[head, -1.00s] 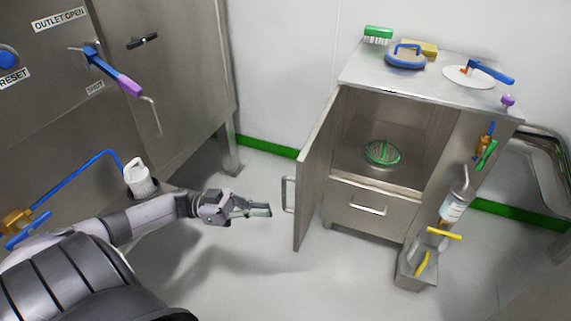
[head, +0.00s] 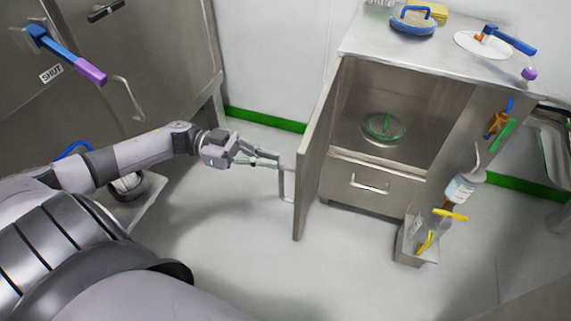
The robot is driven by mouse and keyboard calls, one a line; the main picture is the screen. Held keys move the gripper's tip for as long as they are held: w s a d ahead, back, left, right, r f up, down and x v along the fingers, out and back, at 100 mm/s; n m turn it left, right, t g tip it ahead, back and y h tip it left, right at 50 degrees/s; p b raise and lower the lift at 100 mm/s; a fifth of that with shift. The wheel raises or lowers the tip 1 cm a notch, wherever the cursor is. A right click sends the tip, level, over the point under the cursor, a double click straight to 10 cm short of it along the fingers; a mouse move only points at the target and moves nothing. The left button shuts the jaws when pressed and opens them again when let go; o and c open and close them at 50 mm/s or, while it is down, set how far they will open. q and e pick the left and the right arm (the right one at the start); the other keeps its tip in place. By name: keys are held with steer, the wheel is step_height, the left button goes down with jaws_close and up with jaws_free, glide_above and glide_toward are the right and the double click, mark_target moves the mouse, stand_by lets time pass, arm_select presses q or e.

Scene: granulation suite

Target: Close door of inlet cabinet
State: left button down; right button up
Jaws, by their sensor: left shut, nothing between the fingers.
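The inlet cabinet (head: 375,185) is a steel unit at the right of the head view. Its door (head: 312,160) stands wide open on the left side, swung out toward me. A bar handle (head: 286,184) is on the door's outer face. My left gripper (head: 277,161) is shut and empty. Its fingertips are right beside the upper end of the handle; I cannot tell whether they touch it. Inside the open compartment lies a round drain-like piece with green parts (head: 383,127). My right gripper is not in view.
A drawer (head: 370,187) below the compartment is shut. A blue-handled tool (head: 413,20) and a white disc (head: 481,44) lie on the cabinet top. A holder with a bottle (head: 463,188) hangs on the right side. Grey floor in front of the door is clear.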

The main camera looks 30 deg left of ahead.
arm_select(q)
steer(key=x, duration=0.4)
steer(key=shift+d, duration=0.1)
steer(key=shift+w+d, duration=0.1)
stand_by(0.3)
